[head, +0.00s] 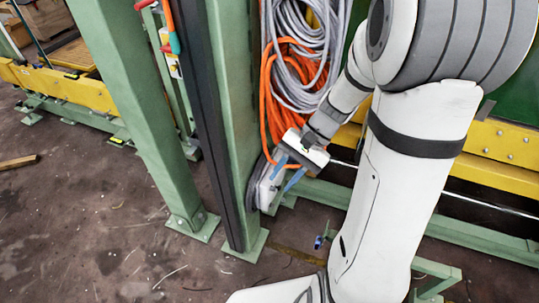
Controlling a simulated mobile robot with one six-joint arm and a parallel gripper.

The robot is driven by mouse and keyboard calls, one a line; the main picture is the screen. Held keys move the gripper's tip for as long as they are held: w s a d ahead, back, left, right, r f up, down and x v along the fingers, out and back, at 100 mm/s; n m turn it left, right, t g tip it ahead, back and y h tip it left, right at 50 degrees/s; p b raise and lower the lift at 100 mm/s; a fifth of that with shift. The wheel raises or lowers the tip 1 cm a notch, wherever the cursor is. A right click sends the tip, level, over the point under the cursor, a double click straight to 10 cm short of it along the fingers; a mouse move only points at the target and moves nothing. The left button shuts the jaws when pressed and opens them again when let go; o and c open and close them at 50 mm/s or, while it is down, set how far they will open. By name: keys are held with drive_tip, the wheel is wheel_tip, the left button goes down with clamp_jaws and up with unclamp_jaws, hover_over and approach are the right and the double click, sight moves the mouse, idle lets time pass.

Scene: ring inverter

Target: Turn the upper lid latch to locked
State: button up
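A small pale box with a grey edge (262,190) sits low at the right side of a green post. I cannot tell if it bears the lid. No upper lid latch can be made out, and its position cannot be read. My gripper (279,184) is right at this box, reaching down and left. Nothing is visibly held. My gripper and its fingers hide part of the box.
Green posts (148,110) stand left of my gripper. Orange cable (268,95) and grey cable coils (300,85) hang just above it. A yellow beam (500,178) and green rails run behind my arm. A wood piece (18,162) lies on the brown floor, which is open at lower left.

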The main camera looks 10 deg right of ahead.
drive_tip(key=w+d+f+m+t+y+b, duration=0.1)
drive_tip(key=w+f+m+y+b, duration=0.2)
drive_tip(key=f, duration=0.4)
drive_tip(key=w+d+f+m+t+y+b, duration=0.2)
drive_tip(key=w+f+m+y, duration=0.25)
drive_tip(key=f, duration=0.25)
drive_tip(key=m+t+b, duration=0.4)
drive_tip(key=m+t, duration=0.5)
drive_tip(key=m, duration=0.1)
approach(273, 189)
drive_tip(key=x, duration=0.7)
drive_tip(key=shift+w+f+b, duration=0.15)
drive_tip(key=shift+w+b, duration=0.15)
drive_tip(key=shift+b, duration=0.05)
drive_tip(key=shift+c, duration=0.5)
clamp_jaws()
